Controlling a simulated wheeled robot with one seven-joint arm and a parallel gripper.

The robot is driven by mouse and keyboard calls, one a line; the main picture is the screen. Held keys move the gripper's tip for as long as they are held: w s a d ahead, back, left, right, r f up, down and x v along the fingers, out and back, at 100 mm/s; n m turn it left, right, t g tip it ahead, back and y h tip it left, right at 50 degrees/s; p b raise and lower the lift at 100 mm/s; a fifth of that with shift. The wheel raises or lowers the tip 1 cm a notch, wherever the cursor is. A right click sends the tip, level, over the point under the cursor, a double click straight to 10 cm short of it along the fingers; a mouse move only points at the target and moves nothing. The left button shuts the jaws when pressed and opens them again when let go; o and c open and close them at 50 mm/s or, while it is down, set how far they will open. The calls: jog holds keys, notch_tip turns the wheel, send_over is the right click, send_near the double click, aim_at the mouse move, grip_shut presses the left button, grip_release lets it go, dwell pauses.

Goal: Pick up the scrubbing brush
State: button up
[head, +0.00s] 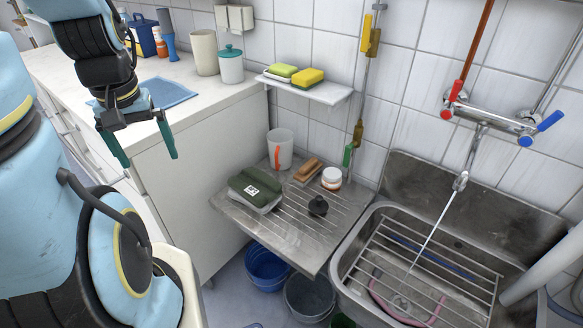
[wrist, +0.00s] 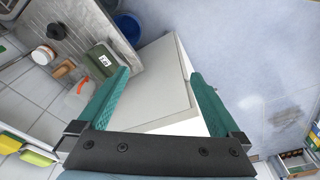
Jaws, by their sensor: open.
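The scrubbing brush looks to be the small brown wooden block (head: 308,170) on the metal drainboard (head: 290,238), between a clear jug and a white jar. It also shows in the wrist view (wrist: 64,69), at the left. Its bristles cannot be made out. My gripper (head: 148,160) is open and empty, with green fingers pointing down in front of the white counter, left of the drainboard and well apart from the brush. In the wrist view my gripper (wrist: 160,73) spans the white cabinet and has nothing between its fingers.
A clear jug (head: 280,149), a green-topped box (head: 255,189), a white jar (head: 331,178) and a black object (head: 318,206) share the drainboard. A shelf (head: 310,90) with sponges hangs above. A sink (head: 420,270) with running water is right. Buckets (head: 267,266) stand below.

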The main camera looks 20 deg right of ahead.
jog(key=w+d+f+m+b, duration=0.2)
jog(key=w+d+f+m, duration=0.15)
jog(key=w+d, duration=0.4)
jog(key=m+h+b, duration=0.4)
jog(key=m+b, duration=0.2)
jog(key=m, duration=0.1)
send_near(308, 163)
jog(key=shift+s+f+t, duration=0.15)
jog(key=shift+f+t, duration=0.15)
jog(key=shift+m, duration=0.25)
jog(key=x, duration=0.5)
jog(key=shift+s+d+f, duration=0.15)
jog(key=shift+d, duration=0.2)
jog(key=shift+a+p+x, duration=0.15)
jog(key=shift+p+x, duration=0.3)
jog(key=shift+x, duration=1)
jog(key=shift+a+p+x, duration=0.15)
jog(key=shift+p+x, duration=0.3)
jog(key=shift+x, duration=0.95)
jog(key=shift+f, duration=0.1)
grip_shut()
